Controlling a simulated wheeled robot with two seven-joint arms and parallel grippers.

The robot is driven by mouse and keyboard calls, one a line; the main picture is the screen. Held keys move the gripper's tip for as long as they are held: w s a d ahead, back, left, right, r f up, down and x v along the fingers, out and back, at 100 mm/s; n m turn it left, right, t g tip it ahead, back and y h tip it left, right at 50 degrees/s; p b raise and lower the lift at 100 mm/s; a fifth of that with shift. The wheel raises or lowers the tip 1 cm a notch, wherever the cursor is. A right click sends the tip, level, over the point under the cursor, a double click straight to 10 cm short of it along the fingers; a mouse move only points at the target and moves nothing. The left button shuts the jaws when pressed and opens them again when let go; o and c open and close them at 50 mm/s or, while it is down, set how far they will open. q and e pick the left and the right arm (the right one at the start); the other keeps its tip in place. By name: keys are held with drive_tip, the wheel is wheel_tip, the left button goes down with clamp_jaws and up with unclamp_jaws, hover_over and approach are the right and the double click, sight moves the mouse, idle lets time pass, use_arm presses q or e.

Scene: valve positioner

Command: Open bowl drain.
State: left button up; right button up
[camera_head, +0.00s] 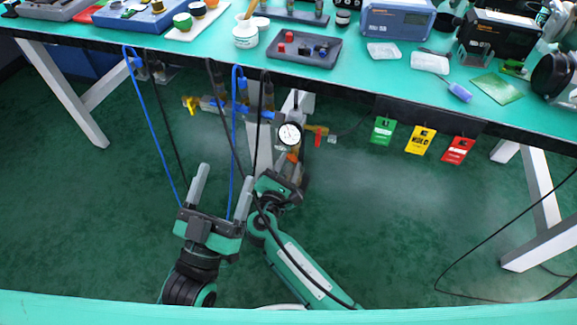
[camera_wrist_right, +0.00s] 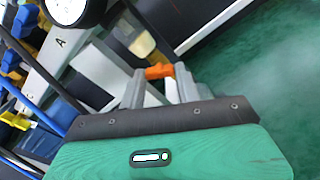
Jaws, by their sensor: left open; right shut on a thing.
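The orange drain piece (camera_head: 292,157) shows below the round gauge (camera_head: 289,134) under the bench. In the right wrist view the orange piece (camera_wrist_right: 159,72) lies between the fingertips of my right gripper (camera_wrist_right: 160,84), which is shut on it. A pale yellowish part, possibly the bowl (camera_wrist_right: 143,44), is just beyond it. In the head view my right gripper (camera_head: 291,171) is just below the gauge, its fingertips mostly hidden by its body. My left gripper (camera_head: 224,176) is open and empty, with its fingers wide apart, left of the right arm.
Blue and black hoses (camera_head: 152,130) hang from the bench beside my left gripper. A yellow-handled valve (camera_head: 190,104) and a red-handled valve (camera_head: 317,134) flank the gauge assembly. Green, yellow and red tags (camera_head: 421,140) hang at right.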

use_arm(q)
drive_tip(key=shift+s+a+r+t, duration=0.1)
drive_tip(key=shift+a+r+t, duration=0.1)
drive_tip(key=shift+r+t, duration=0.45)
use_arm(e)
drive_tip(key=shift+m, duration=0.5)
drive_tip(key=o, duration=1)
